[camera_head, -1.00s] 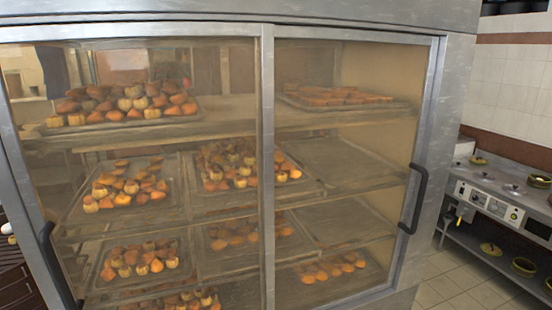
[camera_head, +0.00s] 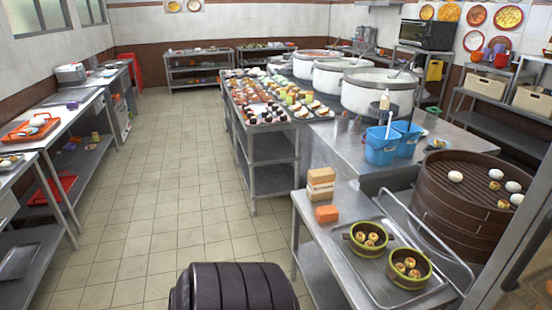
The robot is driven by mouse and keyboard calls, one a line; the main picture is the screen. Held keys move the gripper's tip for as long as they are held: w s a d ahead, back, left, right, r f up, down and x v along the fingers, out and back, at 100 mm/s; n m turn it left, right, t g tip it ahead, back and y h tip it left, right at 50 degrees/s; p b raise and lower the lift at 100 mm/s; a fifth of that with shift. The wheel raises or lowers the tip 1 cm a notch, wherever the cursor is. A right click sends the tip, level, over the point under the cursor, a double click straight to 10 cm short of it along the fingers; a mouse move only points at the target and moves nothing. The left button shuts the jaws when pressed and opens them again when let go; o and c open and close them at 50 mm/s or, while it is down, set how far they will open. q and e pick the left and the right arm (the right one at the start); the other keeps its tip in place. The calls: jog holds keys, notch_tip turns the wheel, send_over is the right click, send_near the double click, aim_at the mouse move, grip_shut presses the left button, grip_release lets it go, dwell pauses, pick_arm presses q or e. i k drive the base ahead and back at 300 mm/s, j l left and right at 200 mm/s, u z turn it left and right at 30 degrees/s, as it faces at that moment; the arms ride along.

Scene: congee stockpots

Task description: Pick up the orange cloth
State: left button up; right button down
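A small orange block-like piece (camera_head: 327,214), which may be the folded orange cloth, lies on the near steel counter on the right, just in front of a stack of light brown boxes (camera_head: 321,184). It is too small to tell its material. Neither of my grippers is in view, and nothing touches the orange piece.
Two green-rimmed steamer baskets of dumplings (camera_head: 408,266) sit on a metal tray right of the orange piece. A large brown steamer (camera_head: 465,205) and blue buckets (camera_head: 382,146) stand behind. The tiled floor (camera_head: 165,190) is clear down the middle.

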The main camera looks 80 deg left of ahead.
aim_at(327, 214)
jog(key=u, duration=2)
jog(key=i+j, duration=0.15)
jog(key=i, duration=0.05)
